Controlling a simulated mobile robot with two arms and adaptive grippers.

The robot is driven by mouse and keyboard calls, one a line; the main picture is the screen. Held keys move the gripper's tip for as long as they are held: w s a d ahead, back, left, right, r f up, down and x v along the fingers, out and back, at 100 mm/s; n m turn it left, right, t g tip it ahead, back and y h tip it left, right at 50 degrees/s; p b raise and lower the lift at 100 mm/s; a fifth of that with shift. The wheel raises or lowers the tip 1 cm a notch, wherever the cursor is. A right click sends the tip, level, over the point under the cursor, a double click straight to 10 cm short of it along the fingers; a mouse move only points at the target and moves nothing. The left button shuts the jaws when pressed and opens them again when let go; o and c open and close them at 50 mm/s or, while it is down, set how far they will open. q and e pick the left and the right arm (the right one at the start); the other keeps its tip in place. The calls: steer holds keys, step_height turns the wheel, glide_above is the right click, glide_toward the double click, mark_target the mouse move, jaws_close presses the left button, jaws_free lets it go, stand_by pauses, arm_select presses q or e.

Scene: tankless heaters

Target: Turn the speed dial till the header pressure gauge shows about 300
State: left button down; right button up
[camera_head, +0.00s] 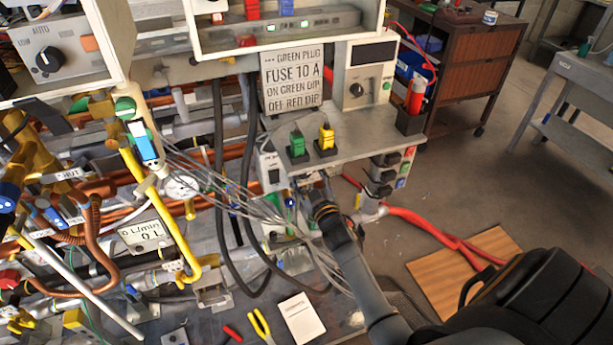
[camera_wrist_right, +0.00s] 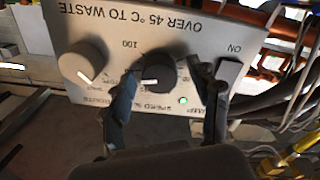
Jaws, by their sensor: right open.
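In the right wrist view the black speed dial (camera_wrist_right: 157,78) sits on a pale panel (camera_wrist_right: 130,25) whose lettering appears upside down. Its white pointer line points to the left in this view. My right gripper (camera_wrist_right: 165,82) is open, with one finger on each side of the dial; whether either finger touches it I cannot tell. In the head view my right gripper (camera_head: 310,190) reaches under the grey shelf, and the dial is hidden. A round white gauge (camera_head: 183,187) stands among the pipes; its reading and label are too small to read. My left gripper is not in view.
A larger grey dial (camera_wrist_right: 84,63) is beside the speed dial, and a green light (camera_wrist_right: 183,100) is lit. Thin grey cables (camera_head: 255,208) hang close to my right gripper. A green plug (camera_head: 297,144) and a yellow plug (camera_head: 326,137) stand on the shelf (camera_head: 360,135).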

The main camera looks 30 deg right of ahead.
steer(key=shift+s, duration=0.1)
steer(key=v, duration=1.2)
steer(key=shift+f, duration=0.1)
steer(key=s+a+f+g+y, duration=0.1)
steer(key=s+a+f+g, duration=0.25)
steer(key=f, duration=0.65)
steer(key=s+a+f+g+y, duration=0.2)
steer(key=s+a+f, duration=0.15)
steer(key=f, duration=0.65)
steer(key=s+a+f+g+y, duration=0.15)
steer(key=s+f, duration=0.25)
steer(key=f, duration=0.6)
steer(key=s+a+f+g, duration=0.1)
steer(key=s+f+g, duration=0.2)
steer(key=s, duration=0.7)
steer(key=s+f+g, duration=0.3)
steer(key=s+f, duration=0.5)
steer(key=s, duration=0.2)
steer(key=s+a+f+g, duration=0.1)
steer(key=s+f+g, duration=0.2)
steer(key=s+f, duration=0.3)
steer(key=s, duration=0.4)
steer(key=shift+a, duration=0.35)
steer(key=shift+f, duration=0.15)
